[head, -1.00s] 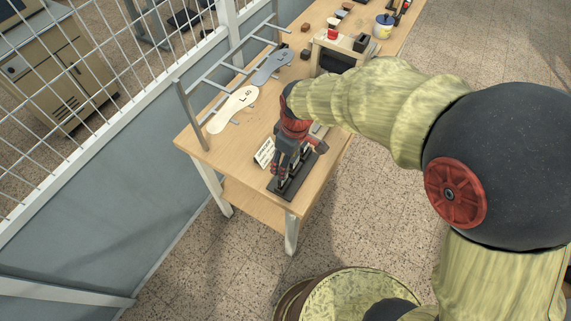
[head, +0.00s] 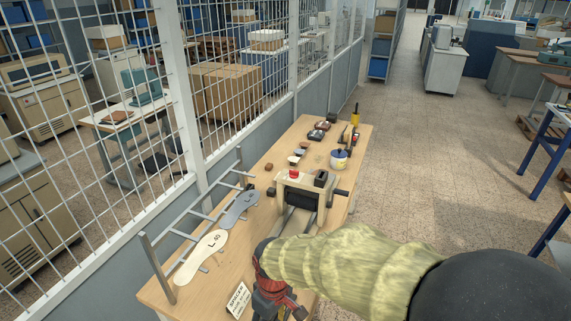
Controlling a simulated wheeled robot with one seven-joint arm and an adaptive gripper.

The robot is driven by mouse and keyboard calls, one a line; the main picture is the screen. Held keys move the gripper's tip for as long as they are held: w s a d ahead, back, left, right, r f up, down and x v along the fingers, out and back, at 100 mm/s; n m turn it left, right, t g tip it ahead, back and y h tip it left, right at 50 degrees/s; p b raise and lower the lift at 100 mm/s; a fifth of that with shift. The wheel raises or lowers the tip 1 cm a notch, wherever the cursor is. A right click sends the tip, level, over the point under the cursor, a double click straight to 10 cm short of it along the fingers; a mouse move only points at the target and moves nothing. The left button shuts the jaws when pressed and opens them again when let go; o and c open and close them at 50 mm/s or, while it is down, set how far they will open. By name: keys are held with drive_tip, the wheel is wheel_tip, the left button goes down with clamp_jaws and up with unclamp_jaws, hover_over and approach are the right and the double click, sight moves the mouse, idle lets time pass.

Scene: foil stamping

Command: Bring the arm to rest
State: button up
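My arm, in a pale yellow-green sleeve, reaches in from the lower right of the head view. My gripper (head: 272,302) is at the bottom edge, over the near end of the wooden table. Its fingers are cut off by the frame, so I cannot tell whether it is open or shut or holds anything. A small sign (head: 238,300) stands just left of it. The stamping press (head: 297,195) with a red button stands farther back on the table, apart from the gripper.
A pot (head: 339,159) and several small items stand at the far end. A mesh fence (head: 240,90) borders the left.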

drive_tip(key=s+d+r+m+t+b, duration=0.2)
drive_tip(key=s+d+r+m+b, duration=0.1)
drive_tip(key=d, duration=0.4)
drive_tip(key=s+d+r+m+t+b, duration=0.2)
drive_tip(key=s+d+r+m+b, duration=0.1)
drive_tip(key=d, duration=0.5)
drive_tip(key=s+d+r+m+t+b, duration=0.2)
drive_tip(key=s+d+r+m+b, duration=0.1)
drive_tip(key=d, duration=0.5)
wheel_tip(320, 180, up, 2)
drive_tip(key=shift+s+r+m+b, duration=0.15)
drive_tip(key=shift+s+m+b, duration=0.25)
drive_tip(key=shift+m+b, duration=0.25)
